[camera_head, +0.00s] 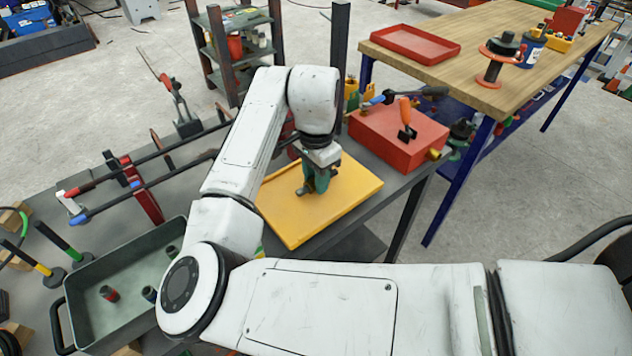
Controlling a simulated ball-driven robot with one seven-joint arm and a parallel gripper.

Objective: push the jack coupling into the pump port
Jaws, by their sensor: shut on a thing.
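My gripper (314,184) points down just above the yellow tray (289,234), at the middle of the picture. It is shut on a small, dark teal-green thing (322,179), mostly hidden by the fingers; I cannot tell from this view whether it is the jack coupling. A red box (396,139), which looks like the pump, stands on the grey bench right of the tray. A small brass-coloured fitting (435,154) shows at its front right corner and may be the port. The gripper is to the left of the box, apart from it.
An orange-handled tool (405,114) and a dark lever stand at the red box. A grey-green bin (118,268) with several small cylinders is at lower left. Clamped bars (150,165) lie behind it. A dark post (339,45) rises behind my gripper. A wooden table (480,45) is at right.

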